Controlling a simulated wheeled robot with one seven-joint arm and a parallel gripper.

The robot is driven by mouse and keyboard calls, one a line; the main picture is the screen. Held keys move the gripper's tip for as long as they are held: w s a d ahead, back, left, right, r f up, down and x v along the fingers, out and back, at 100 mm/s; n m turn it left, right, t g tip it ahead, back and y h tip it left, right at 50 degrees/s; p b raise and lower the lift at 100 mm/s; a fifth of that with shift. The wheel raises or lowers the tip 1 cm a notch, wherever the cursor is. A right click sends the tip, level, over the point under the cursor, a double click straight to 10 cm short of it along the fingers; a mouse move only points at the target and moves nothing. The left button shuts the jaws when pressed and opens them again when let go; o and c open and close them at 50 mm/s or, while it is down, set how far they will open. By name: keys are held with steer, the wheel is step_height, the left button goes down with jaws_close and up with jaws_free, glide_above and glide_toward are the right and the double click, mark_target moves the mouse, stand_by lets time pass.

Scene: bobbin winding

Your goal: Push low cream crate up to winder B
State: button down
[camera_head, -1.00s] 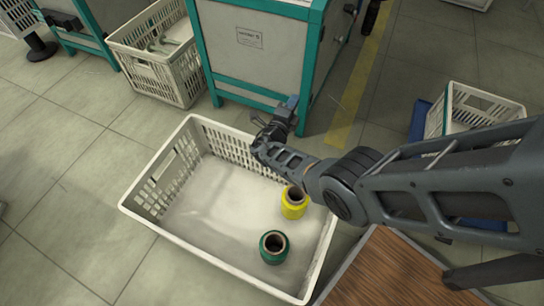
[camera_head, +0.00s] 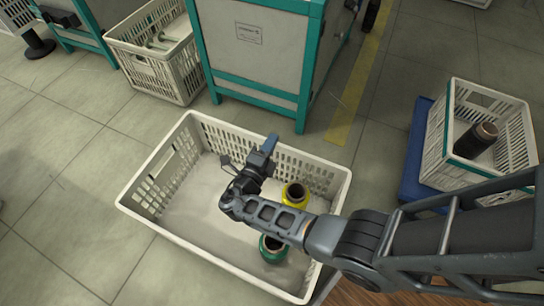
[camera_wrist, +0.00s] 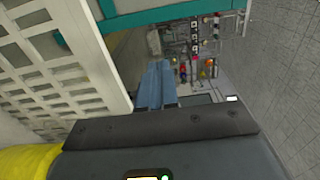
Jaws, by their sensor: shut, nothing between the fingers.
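The low cream crate (camera_head: 165,265) stands on the floor in front of a grey, teal-framed machine (camera_head: 250,65). A floor gap separates them. The machine's label is too small to read, so I cannot tell if it is winder B. A yellow bobbin (camera_head: 296,196) and a green bobbin (camera_head: 273,249) stand in the crate, partly hidden by my arm. My gripper (camera_head: 271,143) is shut and empty above the crate, its blue fingertips by the far wall. In the wrist view the fingers (camera_wrist: 155,85) lie beside the crate's slatted wall (camera_wrist: 50,60); I cannot tell if they touch.
A taller cream crate (camera_head: 155,72) stands left of the machine. Another cream crate (camera_head: 440,140) with a dark bobbin (camera_head: 475,140) sits on a blue base (camera_head: 412,150) at right. A yellow floor line (camera_head: 355,90) runs right of the machine. Floor left of the low crate is clear.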

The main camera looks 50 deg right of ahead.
step_height(320, 180, down, 8)
steer(key=b, duration=0.6)
steer(key=shift+w+d, duration=0.2)
steer(key=shift+d, duration=0.25)
steer(key=shift+r, duration=0.1)
